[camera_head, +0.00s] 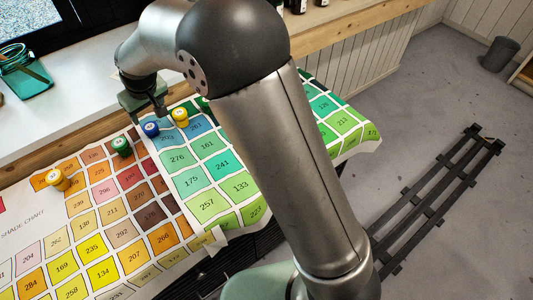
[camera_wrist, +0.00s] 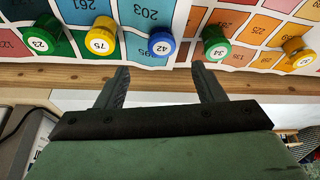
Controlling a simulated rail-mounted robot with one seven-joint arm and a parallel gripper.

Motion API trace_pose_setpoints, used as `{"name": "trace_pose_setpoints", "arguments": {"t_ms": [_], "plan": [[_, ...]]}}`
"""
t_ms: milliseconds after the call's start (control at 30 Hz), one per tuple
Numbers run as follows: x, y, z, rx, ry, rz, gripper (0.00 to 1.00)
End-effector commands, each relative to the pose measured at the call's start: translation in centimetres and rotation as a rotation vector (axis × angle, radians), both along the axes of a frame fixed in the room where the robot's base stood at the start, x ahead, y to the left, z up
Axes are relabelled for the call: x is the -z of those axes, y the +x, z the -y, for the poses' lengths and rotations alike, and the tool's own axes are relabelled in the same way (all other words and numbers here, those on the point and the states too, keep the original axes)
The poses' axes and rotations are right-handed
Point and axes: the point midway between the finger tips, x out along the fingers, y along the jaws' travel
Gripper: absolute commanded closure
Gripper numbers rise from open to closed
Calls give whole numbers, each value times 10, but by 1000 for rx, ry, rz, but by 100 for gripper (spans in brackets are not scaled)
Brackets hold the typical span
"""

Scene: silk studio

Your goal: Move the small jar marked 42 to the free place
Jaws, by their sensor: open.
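The small jar marked 42 (camera_wrist: 161,43) has a blue lid and stands on the colour chart near its back edge. It also shows in the head view (camera_head: 151,130). My gripper (camera_wrist: 160,72) is open and empty. Its fingertips point toward the blue jar, one to either side of its line, with the jar just beyond them. In the head view my gripper (camera_head: 148,118) is just behind the jar. A wider bare gap in the row (camera_wrist: 255,50) lies between the green jar marked 34 (camera_wrist: 215,45) and an orange-yellow jar (camera_wrist: 297,52); the gap shows no jar.
A yellow jar marked 76 (camera_wrist: 101,38) and a green jar (camera_wrist: 43,37) stand left of the blue jar in the wrist view. The shade chart (camera_head: 107,270) covers the worktop. A wooden ledge (camera_head: 60,155) and white sill run behind it.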

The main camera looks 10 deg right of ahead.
Motion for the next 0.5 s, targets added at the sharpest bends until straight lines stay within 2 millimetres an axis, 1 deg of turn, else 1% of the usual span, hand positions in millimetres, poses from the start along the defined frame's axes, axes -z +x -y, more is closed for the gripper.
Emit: {"name": "trace_pose_setpoints", "arguments": {"t_ms": [67,167,200,267,300,367,400,467,500], "plan": [[-8,-5,25,32,-7,-12,38],[-24,-27,85,111,-27,-52,38],[-30,-42,116,153,-37,-76,38],[-37,-73,164,223,-53,-117,38],[-40,-96,193,269,-63,-145,38],[-40,-134,232,338,-75,-189,38],[-39,-160,254,380,-82,-217,38],[-36,-197,280,437,-91,-256,38],[-32,-219,293,470,-97,-280,38]]}}
